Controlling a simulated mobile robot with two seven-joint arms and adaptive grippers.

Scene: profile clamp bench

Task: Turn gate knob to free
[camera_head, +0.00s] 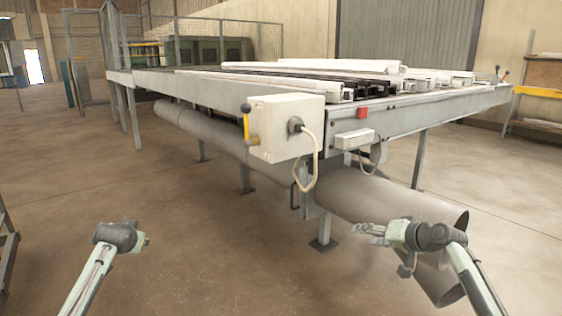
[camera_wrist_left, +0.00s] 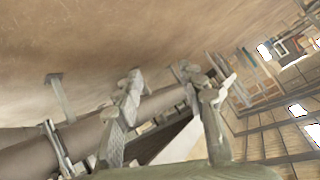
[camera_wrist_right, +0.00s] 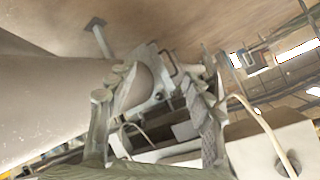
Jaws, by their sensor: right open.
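A pale control box (camera_head: 287,127) sits on the near corner of the clamp bench (camera_head: 220,88). A yellow-and-black handle (camera_head: 247,124) stands upright on its left side. A dark round fitting (camera_head: 295,125) with a pale cable is on its front face. I cannot tell which part is the gate knob or read any marking. My right gripper (camera_head: 372,234) is open and empty, below and right of the box, in front of the pipe; its spread fingers show in the right wrist view (camera_wrist_right: 158,100). My left gripper (camera_head: 146,239) is low at left, away from the bench; its fingers are apart in the left wrist view (camera_wrist_left: 168,100).
A large grey pipe (camera_head: 370,197) runs under the bench, its open end behind my right gripper. A small red part (camera_head: 362,112) and a white box (camera_head: 355,139) are on the bench's front edge. Pale profiles (camera_head: 312,66) lie on top. The floor (camera_head: 200,265) between my grippers is clear.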

